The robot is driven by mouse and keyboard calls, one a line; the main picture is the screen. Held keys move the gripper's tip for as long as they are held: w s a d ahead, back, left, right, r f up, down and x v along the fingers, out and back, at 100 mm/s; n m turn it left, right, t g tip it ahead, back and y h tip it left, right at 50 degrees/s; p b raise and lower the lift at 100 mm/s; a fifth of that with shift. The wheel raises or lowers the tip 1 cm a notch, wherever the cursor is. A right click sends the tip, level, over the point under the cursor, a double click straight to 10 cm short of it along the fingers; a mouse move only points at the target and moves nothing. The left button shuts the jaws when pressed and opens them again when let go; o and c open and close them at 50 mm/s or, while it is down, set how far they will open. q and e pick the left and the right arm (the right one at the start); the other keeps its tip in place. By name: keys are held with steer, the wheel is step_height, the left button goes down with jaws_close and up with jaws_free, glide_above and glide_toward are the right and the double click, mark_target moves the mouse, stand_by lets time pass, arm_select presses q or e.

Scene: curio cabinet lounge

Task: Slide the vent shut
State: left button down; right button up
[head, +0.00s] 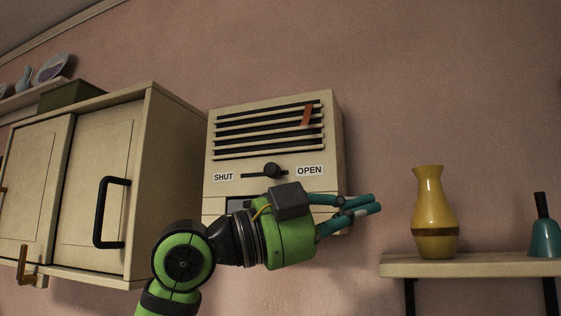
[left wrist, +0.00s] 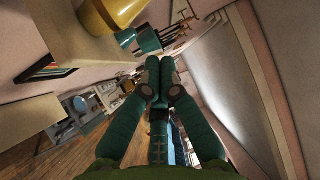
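The cream wall vent (head: 275,133) has dark gaps between its slats. Its dark slider knob (head: 271,170) sits on a short horizontal slot, right of the slot's middle. A SHUT label (head: 223,177) is to the left and an OPEN label (head: 309,170) to the right. My left gripper (head: 376,203) is in front of the vent's lower part, below and right of the knob, fingers pointing right. Its teal fingers come together at the tips, also in the left wrist view (left wrist: 157,78), with nothing held. It hides part of the vent's lower front. My right gripper is not in view.
A red strip (head: 307,114) hangs at the slats. Left of the vent is a cream cabinet (head: 170,185) with a black handle (head: 108,212). To the right, a shelf (head: 470,266) bears a yellow vase (head: 429,212) and a teal bell (head: 544,238). The wall above the shelf is bare.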

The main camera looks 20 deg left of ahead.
arm_select(q)
steer(key=s+a+r+n+t+y, duration=0.3)
steer(key=a+r+n+t+y, duration=0.3)
steer(key=a+r+n+y, duration=0.3)
steer(key=a+n+y, duration=0.1)
steer(key=a+y, duration=0.1)
steer(key=a, duration=0.1)
steer(key=shift+a+r+t, duration=0.2)
steer(key=shift+t, duration=0.2)
